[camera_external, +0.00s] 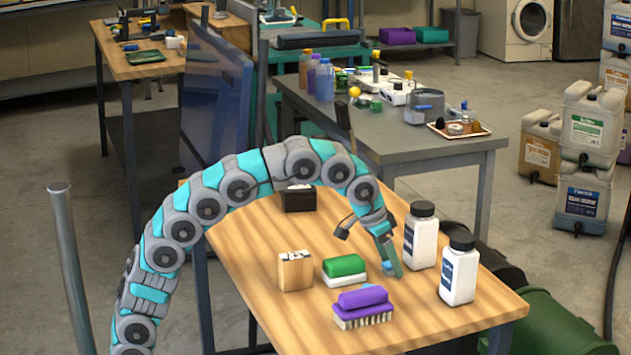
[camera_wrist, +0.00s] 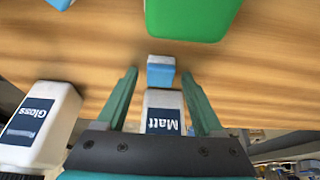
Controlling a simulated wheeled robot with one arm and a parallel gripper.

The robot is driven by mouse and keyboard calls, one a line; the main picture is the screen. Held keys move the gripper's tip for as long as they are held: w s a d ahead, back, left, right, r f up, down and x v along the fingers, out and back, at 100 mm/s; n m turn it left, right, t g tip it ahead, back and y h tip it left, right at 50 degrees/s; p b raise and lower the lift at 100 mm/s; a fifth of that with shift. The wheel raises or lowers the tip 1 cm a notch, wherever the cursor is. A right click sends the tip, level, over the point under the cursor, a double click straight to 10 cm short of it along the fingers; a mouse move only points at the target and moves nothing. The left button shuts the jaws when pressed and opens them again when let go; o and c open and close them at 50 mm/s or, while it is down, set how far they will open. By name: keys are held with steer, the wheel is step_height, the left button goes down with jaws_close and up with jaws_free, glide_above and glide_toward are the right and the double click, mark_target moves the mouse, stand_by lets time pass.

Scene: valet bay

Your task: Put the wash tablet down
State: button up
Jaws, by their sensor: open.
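The wash tablet looks to be the small blue block (camera_wrist: 160,72) in the wrist view, on the wooden table (camera_external: 250,250). It sits between and slightly past my fingertips, with a gap on each side. In the external view the blue block (camera_external: 387,269) shows at the tip of my gripper (camera_external: 391,256), partly covered by the fingers. My gripper is low over the table, pointing down, with its fingers apart. I cannot tell from the external view how closely the block's underside meets the table.
A green-topped block (camera_external: 345,265) is left of my gripper, with a purple brush (camera_external: 362,298) in front. Two white bottles (camera_external: 420,240) (camera_external: 458,272) stand close to its right. A cardboard box (camera_external: 294,271) and black box (camera_external: 299,198) are farther left. The front-left tabletop is clear.

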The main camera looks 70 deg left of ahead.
steer(key=v, duration=1.2)
steer(key=shift+s+r, duration=0.15)
steer(key=shift+r, duration=0.05)
steer(key=s+a, duration=0.1)
steer(key=s, duration=0.4)
steer(key=s+a+m+g+y+p, duration=0.1)
steer(key=s, duration=0.4)
steer(key=s+a+m+g+p, duration=0.1)
steer(key=s, duration=0.4)
steer(key=shift+s+a+f, duration=0.1)
steer(key=shift+s+f, duration=0.1)
steer(key=shift+s, duration=0.15)
steer(key=s+a+f+m+g+y+p, duration=0.1)
steer(key=s+a+f+m+g+p, duration=0.2)
steer(key=s, duration=1.1)
steer(key=s+a+f+n+h, duration=0.1)
steer(key=s+a+f+n, duration=0.1)
steer(key=s+f, duration=0.3)
steer(key=s+a+f+n+g+h, duration=0.1)
steer(key=s+f, duration=0.5)
steer(key=f, duration=0.8)
steer(key=shift+s+a+f+n, duration=0.25)
steer(key=shift+s+a+n, duration=0.05)
steer(key=shift+a+n, duration=0.65)
